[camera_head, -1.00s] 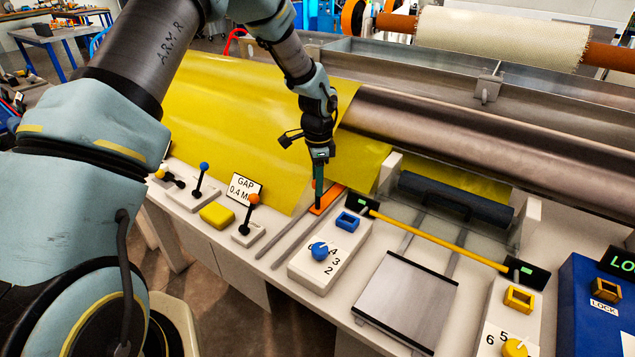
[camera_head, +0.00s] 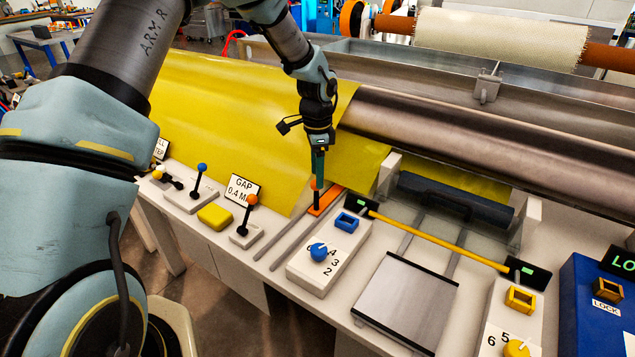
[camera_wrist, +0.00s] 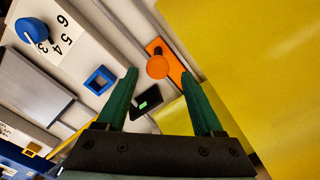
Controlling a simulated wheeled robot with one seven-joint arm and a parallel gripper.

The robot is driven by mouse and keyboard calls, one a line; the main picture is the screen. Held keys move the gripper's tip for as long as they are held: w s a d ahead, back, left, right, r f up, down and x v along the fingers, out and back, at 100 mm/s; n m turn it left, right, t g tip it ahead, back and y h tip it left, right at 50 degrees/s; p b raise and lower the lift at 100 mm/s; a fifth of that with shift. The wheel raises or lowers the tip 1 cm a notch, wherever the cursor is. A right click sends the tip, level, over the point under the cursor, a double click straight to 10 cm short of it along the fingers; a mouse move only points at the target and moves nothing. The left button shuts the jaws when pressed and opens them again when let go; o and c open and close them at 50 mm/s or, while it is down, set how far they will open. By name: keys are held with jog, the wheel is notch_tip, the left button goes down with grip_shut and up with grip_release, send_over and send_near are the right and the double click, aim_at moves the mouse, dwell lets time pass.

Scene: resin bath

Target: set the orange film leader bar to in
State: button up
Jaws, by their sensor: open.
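The orange film leader bar (camera_head: 330,197) lies flat along a slot between grey rails on the white bench, beside the edge of the yellow film. A dark post stands on it, topped by an orange ball. My gripper (camera_head: 316,182) hangs over the bar, pointing down, with its green fingers close to the ball. In the wrist view the fingers are spread (camera_wrist: 159,74), and the ball end of the bar (camera_wrist: 158,67) shows between and just beyond the fingertips. I cannot tell from these views whether a finger touches the ball.
A blue square frame (camera_head: 346,221) and a blue knob (camera_head: 319,252) on a numbered block stand right of the bar. An orange-topped lever (camera_head: 251,201) and the GAP sign (camera_head: 243,188) stand left. Yellow film (camera_head: 240,120) hangs behind. A yellow rod (camera_head: 438,240) lies right.

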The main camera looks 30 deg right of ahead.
notch_tip(320, 180, up, 8)
jog(key=b, duration=0.1)
jog(key=shift+f, duration=0.2)
dwell(0.3)
jog(key=w+a+r+n, duration=0.1)
jog(key=a+r+n, duration=0.2)
jog(key=a+n, duration=1.05)
jog(key=s+a+n, duration=0.3)
jog(key=s+a, duration=0.1)
jog(key=a, duration=0.8)
jog(key=s+a+n+t, duration=0.1)
jog(key=s+a+n, duration=0.2)
jog(key=a, duration=0.9)
jog(key=shift+s+a+r+n+t, duration=0.3)
jog(key=shift+s+a+n, duration=0.05)
jog(key=shift+s, duration=0.8)
